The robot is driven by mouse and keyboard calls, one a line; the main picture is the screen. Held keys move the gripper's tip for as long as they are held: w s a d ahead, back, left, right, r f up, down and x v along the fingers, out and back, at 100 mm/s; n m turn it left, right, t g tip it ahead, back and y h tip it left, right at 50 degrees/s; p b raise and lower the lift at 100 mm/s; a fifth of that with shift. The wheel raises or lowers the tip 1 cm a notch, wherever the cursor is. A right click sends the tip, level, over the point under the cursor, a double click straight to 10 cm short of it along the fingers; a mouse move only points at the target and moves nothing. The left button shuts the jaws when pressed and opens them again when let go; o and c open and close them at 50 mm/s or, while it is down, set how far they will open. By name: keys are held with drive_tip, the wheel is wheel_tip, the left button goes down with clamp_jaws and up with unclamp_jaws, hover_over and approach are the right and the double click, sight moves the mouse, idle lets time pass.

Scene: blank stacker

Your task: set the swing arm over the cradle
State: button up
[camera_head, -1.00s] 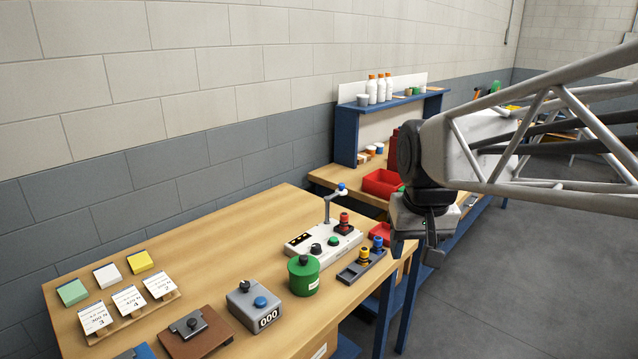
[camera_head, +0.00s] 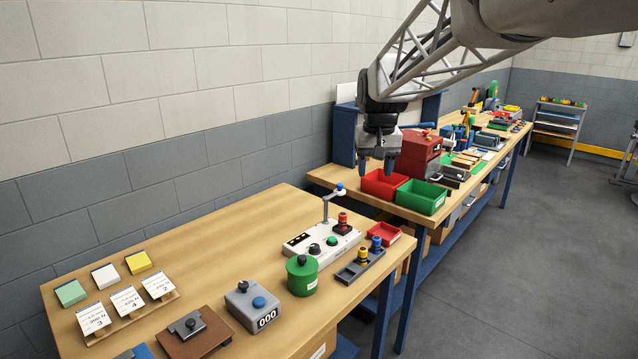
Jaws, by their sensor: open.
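The swing arm (camera_head: 333,193) is a thin grey bar on an upright post at the back of a white unit (camera_head: 305,248). Its free end carries a blue knob (camera_head: 340,186) and points right. What looks like the cradle (camera_head: 345,232) is a dark seat at the unit's right end, with a red-topped piece (camera_head: 343,219) standing in it. The knob appears above that piece in the picture; whether it is exactly over it I cannot tell. My gripper (camera_head: 377,164) is open and empty, pointing down, above and to the right of the swing arm in the picture, apart from it.
A dark tray (camera_head: 350,275) with yellow and blue-topped pieces, a red bin (camera_head: 385,238), a green canister (camera_head: 302,277) and a grey counter box (camera_head: 253,304) surround the unit. Larger red and green bins (camera_head: 424,198) stand on the bench behind. The table's back left is clear.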

drive_tip(key=w+a+f, duration=0.2)
drive_tip(key=w+f, duration=0.1)
drive_tip(key=w, duration=1.4)
drive_tip(key=g, duration=0.1)
hover_over(340, 184)
wheel_tip(340, 184, down, 8)
drive_tip(key=shift+w+f, duration=0.15)
drive_tip(key=shift+f, duration=0.05)
drive_tip(key=shift+f, duration=0.1)
drive_tip(key=shift+f, duration=3.85)
clamp_jaws()
